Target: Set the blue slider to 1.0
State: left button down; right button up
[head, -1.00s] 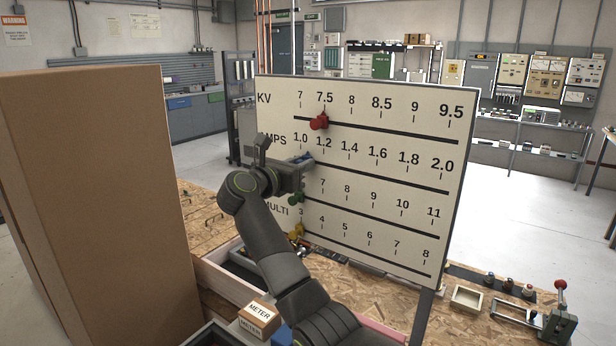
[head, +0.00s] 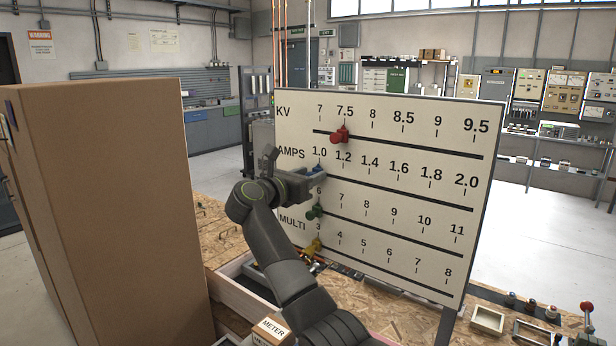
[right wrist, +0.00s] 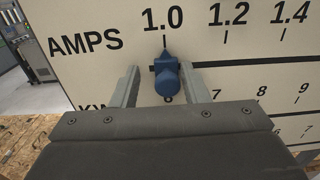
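The blue slider (right wrist: 167,80) is on the AMPS track of the white board (head: 462,190). In the right wrist view it stands directly below the 1.0 mark, at the left end of the track. In the head view it shows only in part (head: 318,168), behind my right gripper (head: 320,175). The right gripper's fingers (right wrist: 160,88) are spread on either side of the slider. A gap shows on the left, and the right finger is close to the slider; whether it touches is unclear. My left gripper is not in view.
A red slider (head: 340,135) is near 7.5 on the KV track above. A green slider (head: 314,211) and a yellow slider (head: 313,246) are on the tracks below. A tall cardboard box (head: 120,210) stands at the left. A wooden worktop (head: 375,318) is below the board.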

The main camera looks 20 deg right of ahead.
jog(key=shift+s, duration=0.1)
jog(key=shift+s+a, duration=0.15)
jog(key=b+v, duration=0.6)
jog(key=v, duration=1.1)
jog(key=shift+a+f, duration=0.1)
